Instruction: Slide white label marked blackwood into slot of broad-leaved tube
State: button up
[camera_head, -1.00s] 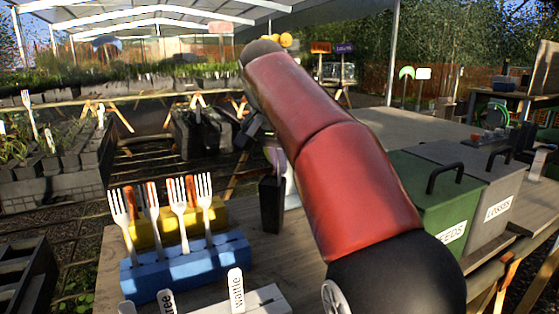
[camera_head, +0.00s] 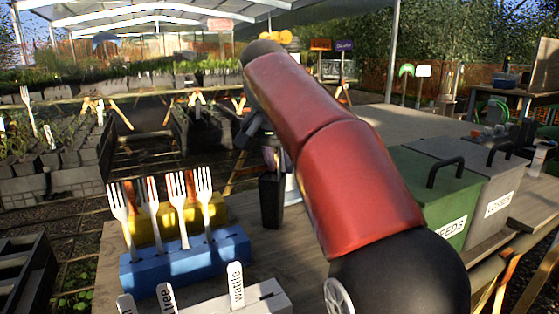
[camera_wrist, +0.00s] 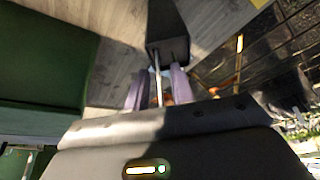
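A black tube (camera_head: 271,203) stands upright on the wooden table, and its body also shows in the wrist view (camera_wrist: 166,32). No leaves can be made out on it. My gripper (camera_wrist: 160,88) is close to this tube. Its two purple fingers are apart, with gaps beside a thin pale strip (camera_wrist: 157,72) between them. The strip runs up to the tube's edge and looks like a label seen edge-on; its word cannot be read. Whether it sits in a slot is unclear. In the head view my arm hides most of the gripper.
A pale rack (camera_head: 250,304) at the front holds white labels, including wattle (camera_head: 236,284) and tree (camera_head: 166,298). A green bin (camera_head: 432,190) and a grey bin (camera_head: 480,180) stand right.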

jog(key=p+v, duration=0.2)
jog(key=v, duration=0.5)
jog(key=shift+s+r+p, duration=0.15)
jog(key=shift+r+p, duration=0.2)
jog(key=shift+s, duration=0.1)
